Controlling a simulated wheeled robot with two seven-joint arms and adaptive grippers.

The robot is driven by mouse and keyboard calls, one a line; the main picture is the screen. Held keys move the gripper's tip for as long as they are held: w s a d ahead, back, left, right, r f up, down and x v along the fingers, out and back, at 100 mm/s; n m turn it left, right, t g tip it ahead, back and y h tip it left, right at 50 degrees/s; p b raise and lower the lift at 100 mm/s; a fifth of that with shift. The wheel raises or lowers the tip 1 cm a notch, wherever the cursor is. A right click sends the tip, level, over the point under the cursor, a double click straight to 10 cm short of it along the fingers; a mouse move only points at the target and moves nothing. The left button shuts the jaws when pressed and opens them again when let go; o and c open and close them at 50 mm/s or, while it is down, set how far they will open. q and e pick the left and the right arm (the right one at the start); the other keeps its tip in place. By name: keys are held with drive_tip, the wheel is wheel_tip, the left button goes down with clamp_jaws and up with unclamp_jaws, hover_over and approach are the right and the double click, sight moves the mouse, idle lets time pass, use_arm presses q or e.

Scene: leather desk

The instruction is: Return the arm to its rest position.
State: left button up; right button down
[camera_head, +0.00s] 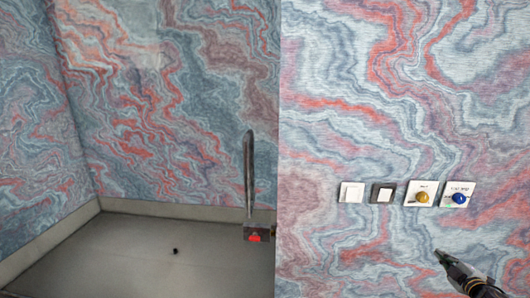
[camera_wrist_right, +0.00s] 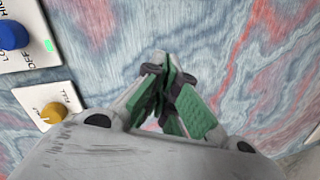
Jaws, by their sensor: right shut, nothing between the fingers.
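My right gripper (camera_head: 440,254) comes in from the lower right in the head view. Its fingers are shut and empty, pointing up and left, below the row of wall plates. In the right wrist view the green-padded fingers (camera_wrist_right: 166,75) meet in front of the patterned wall. They are apart from the knobs, which lie to the left in that view. My left gripper is not in view.
On the marbled wall are a white switch (camera_head: 351,193), a dark-framed switch (camera_head: 383,193), a yellow knob (camera_head: 422,197) and a blue knob (camera_head: 459,198). A grey upright lever (camera_head: 250,170) with a red-lit base stands left of the wall's edge. Bare floor (camera_head: 110,250) lies lower left.

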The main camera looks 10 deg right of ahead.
drive_tip(key=s+d+f+m+g+h, duration=0.1)
drive_tip(key=s+f+m+g, duration=0.1)
drive_tip(key=s+f, duration=0.45)
drive_tip(key=s+d+f+m+g, duration=0.1)
drive_tip(key=s+f+g, duration=0.15)
drive_tip(key=f, duration=0.65)
drive_tip(key=s+d+f+m+g+h, duration=0.1)
drive_tip(key=s+d+f+m+g, duration=0.1)
drive_tip(key=s+f, duration=0.45)
drive_tip(key=s+a+f+m+g, duration=0.1)
drive_tip(key=s+a+f, duration=0.2)
drive_tip(key=s+f, duration=0.3)
drive_tip(key=s+a+f+m+g+y, duration=0.1)
drive_tip(key=s+a+f+g, duration=0.2)
drive_tip(key=f, duration=0.5)
drive_tip(key=s+a+f+m, duration=0.1)
drive_tip(key=s+a+f, duration=0.1)
drive_tip(key=s+f, duration=0.45)
drive_tip(key=s+a+f+g+y, duration=0.2)
drive_tip(key=s+a+f, duration=0.55)
drive_tip(key=a, duration=0.35)
drive_tip(key=s+a+f+g+y, duration=0.1)
drive_tip(key=s+a+f+g, duration=0.1)
drive_tip(key=s+a+f, duration=0.65)
drive_tip(key=a+f+y, duration=0.1)
drive_tip(key=a+y, duration=0.1)
drive_tip(key=a, duration=2.1)
drive_tip(key=shift+s+m, duration=0.3)
drive_tip(key=shift+s, duration=0.15)
